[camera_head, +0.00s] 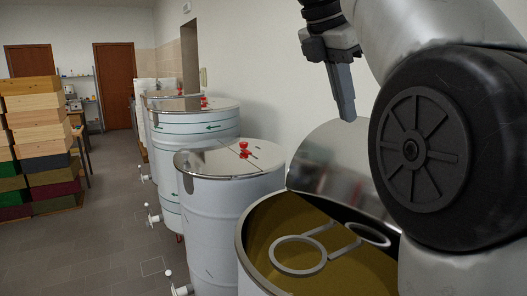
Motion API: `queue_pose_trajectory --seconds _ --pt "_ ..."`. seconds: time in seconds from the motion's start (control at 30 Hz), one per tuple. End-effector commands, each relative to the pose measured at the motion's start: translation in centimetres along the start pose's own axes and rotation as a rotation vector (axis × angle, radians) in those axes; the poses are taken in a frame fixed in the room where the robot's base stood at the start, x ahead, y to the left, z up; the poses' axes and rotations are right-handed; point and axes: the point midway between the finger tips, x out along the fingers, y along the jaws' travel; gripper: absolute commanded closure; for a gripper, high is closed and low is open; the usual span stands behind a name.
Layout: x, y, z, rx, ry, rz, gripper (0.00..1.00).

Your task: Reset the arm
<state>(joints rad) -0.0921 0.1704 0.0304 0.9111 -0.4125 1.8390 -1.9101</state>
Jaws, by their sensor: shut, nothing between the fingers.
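My gripper (346,112) hangs from my arm at the upper right and points downward. Its fingers are together and hold nothing. It is in the air in front of the white wall, above the raised shiny lid of the open tank. My arm's large grey and black links fill the right side of the picture and hide part of that tank.
The open metal tank (243,252) at the lower right holds yellow-brown liquid, with grey rings (275,262) at its top. Closed white tanks (215,220) with red knobs line the wall behind it. Stacked coloured boxes (40,140) stand at left. The tiled floor between is clear.

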Motion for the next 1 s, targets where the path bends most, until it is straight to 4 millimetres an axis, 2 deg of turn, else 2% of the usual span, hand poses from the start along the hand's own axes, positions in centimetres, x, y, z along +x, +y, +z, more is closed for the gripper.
queue_pose_trajectory --seconds 0.27,0.47,0.7,0.83,1.0 --pt "3.7 -5.5 -4.4 0.57 0.106 0.097 1.0" --pt "8.3 -10.3 -9.6 1.041 0.242 0.114 1.0" --pt "15.0 -16.4 -16.3 1.602 0.418 0.06 1.0" --pt "17.6 -18.5 -18.8 1.809 0.481 0.021 1.0" --pt "19.1 -19.6 -20.1 1.926 0.516 -0.005 1.0"
